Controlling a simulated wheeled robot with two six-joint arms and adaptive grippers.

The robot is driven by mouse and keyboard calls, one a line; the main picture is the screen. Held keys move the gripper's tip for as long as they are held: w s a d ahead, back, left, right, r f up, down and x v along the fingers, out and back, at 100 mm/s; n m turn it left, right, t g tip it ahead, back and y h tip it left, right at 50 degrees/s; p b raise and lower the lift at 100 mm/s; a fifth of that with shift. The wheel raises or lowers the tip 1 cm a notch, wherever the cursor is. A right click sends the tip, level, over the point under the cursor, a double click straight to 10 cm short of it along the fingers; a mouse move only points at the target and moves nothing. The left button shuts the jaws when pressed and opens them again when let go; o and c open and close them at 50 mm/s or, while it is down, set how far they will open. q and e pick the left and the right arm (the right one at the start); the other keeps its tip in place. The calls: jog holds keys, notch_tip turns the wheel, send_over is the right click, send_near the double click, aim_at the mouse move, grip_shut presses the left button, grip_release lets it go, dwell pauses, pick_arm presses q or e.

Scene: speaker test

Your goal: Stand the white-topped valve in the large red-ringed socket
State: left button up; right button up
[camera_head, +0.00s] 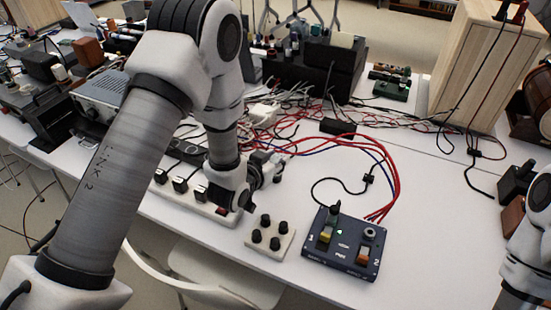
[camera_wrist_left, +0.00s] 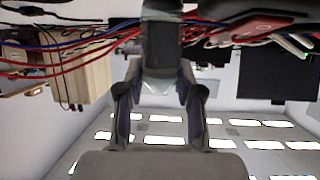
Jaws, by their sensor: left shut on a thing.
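My left gripper (camera_wrist_left: 160,105) is shut on a dark cylindrical thing with a pale, whitish end, which looks like the valve (camera_wrist_left: 162,52). The left wrist view is upside down, with the ceiling at the bottom, so the pale end points up. The held valve is hard to make out there. I cannot make out a red-ringed socket in either view. My right arm shows at the right edge; its gripper is not in view.
A dark blue switch box (camera_head: 326,258) and a white block (camera_head: 272,255) with several black knobs stand at the table's front. The power strip (camera_head: 182,204) lies left of them. Red and blue cables (camera_head: 394,178) loop behind. The white tabletop (camera_head: 440,225) is clear right of the box.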

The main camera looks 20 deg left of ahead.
pick_arm(q)
jog(key=shift+f, duration=0.2)
jog(key=o, duration=1.2)
jog(key=shift+c, duration=0.2)
jog(key=shift+r, duration=0.1)
